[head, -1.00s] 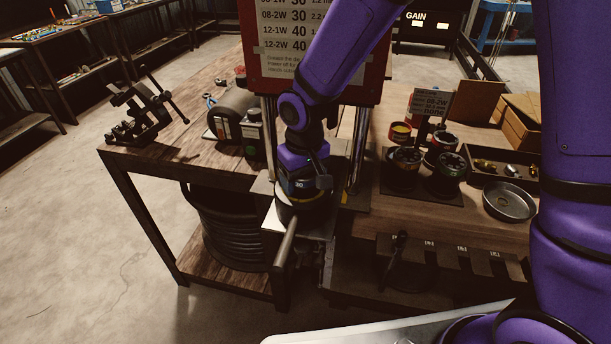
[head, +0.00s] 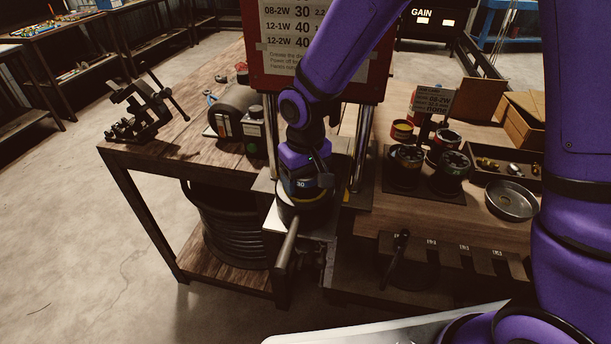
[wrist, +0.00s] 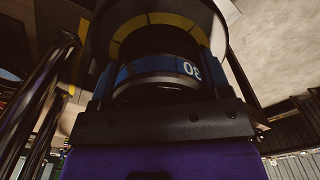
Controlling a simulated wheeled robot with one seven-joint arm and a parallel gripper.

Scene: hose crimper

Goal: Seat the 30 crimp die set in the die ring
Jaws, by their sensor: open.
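The 30 crimp die set (head: 301,184) is a dark cylinder with a blue band and a white "30". It stands about upright at the die ring (head: 303,212), a dark round ring with a pale yellow top, at the front of the press. In the wrist view the die set (wrist: 150,73) shows its "30" upside down, with the ring's yellow band (wrist: 150,22) beyond it. My gripper (head: 304,172) is open, directly above and around the die set. The contact under the die set is hidden, so I cannot tell how deep it sits.
Chrome posts (head: 363,150) stand close behind my gripper, with the red-framed chart (head: 312,50) above. Other die sets (head: 405,165) stand on a dark mat at right, near a round metal dish (head: 511,200).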

